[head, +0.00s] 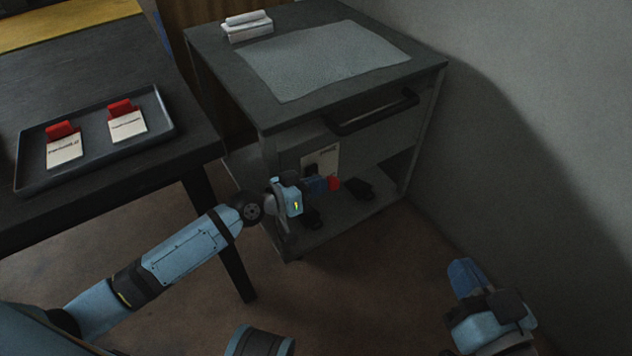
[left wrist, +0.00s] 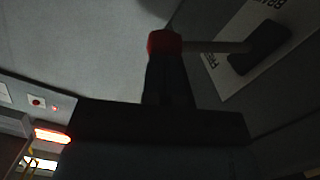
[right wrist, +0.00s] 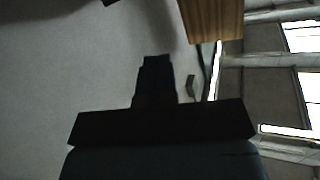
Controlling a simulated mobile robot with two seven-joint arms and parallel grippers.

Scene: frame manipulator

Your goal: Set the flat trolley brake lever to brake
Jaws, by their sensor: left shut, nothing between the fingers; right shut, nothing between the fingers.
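The grey trolley (head: 280,112) stands against the wall. The brake lever's red knob (head: 333,183) is beside a pale label plate (head: 329,156) on its side. In the left wrist view the red knob (left wrist: 164,43) is on a thin rod running right to a black mount (left wrist: 260,48); the plate lettering is only partly legible. My left gripper (head: 320,184) is shut with its tips right at the knob; in the left wrist view its fingers (left wrist: 168,75) overlap the knob's lower edge. I cannot tell whether they touch. My right gripper (head: 464,276) is shut and empty, low at the right.
A dark table (head: 90,185) with a tray (head: 95,166) of red-and-white cards is at the left. The trolley's handle (head: 375,112) juts out above the lever. Black items (head: 358,188) are low inside the trolley. Floor between the arms is free.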

